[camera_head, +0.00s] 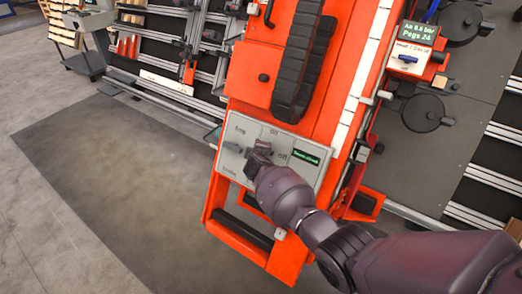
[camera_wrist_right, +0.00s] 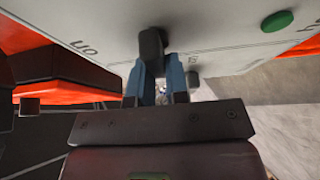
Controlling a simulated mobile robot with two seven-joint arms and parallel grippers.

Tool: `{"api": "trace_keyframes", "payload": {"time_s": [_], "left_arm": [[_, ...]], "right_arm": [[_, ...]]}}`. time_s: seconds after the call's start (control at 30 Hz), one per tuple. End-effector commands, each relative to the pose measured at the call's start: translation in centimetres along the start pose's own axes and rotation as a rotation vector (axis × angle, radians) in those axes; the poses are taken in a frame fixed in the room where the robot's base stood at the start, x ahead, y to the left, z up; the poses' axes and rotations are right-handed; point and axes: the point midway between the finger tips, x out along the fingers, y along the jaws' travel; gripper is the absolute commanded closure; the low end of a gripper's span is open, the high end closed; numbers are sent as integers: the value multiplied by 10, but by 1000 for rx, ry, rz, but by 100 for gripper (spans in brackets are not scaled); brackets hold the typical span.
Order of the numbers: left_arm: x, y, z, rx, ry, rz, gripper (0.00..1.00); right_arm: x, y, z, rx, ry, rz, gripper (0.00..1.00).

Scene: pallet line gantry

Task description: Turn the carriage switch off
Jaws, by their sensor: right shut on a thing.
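The grey control panel (camera_head: 232,136) sits at the lower end of the orange carriage (camera_head: 268,52). It has printed labels, one reading "off", and a small green-lit display (camera_head: 307,157). My right gripper (camera_head: 262,151) reaches in from the lower right and is at the panel, hiding the switch in the head view. In the right wrist view, the blue fingers of my right gripper (camera_wrist_right: 161,68) are shut on a dark switch lever (camera_wrist_right: 150,46) that stands out from the panel. Which label the lever points to cannot be told. My left gripper is not in view.
A second small box (camera_head: 408,62) with a green display and blue lever is at the upper right. A trolley (camera_head: 85,62) stands far left. The floor mat (camera_head: 110,165) is clear.

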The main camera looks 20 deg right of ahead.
Motion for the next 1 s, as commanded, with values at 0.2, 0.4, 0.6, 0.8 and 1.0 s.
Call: {"api": "trace_keyframes", "payload": {"time_s": [0.2, 0.4, 0.6, 0.8, 1.0], "left_arm": [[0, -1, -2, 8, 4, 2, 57], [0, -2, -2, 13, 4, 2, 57], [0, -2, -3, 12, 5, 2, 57], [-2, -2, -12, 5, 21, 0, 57], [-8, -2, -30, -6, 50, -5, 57]], "right_arm": [[0, 0, 0, -3, -1, 2, 100], [0, 0, 0, -2, 0, 1, 60], [0, 0, 0, -1, 0, 1, 60], [-10, 2, -1, 1, 2, 2, 60], [-40, 7, -2, 2, 3, 7, 60]]}}
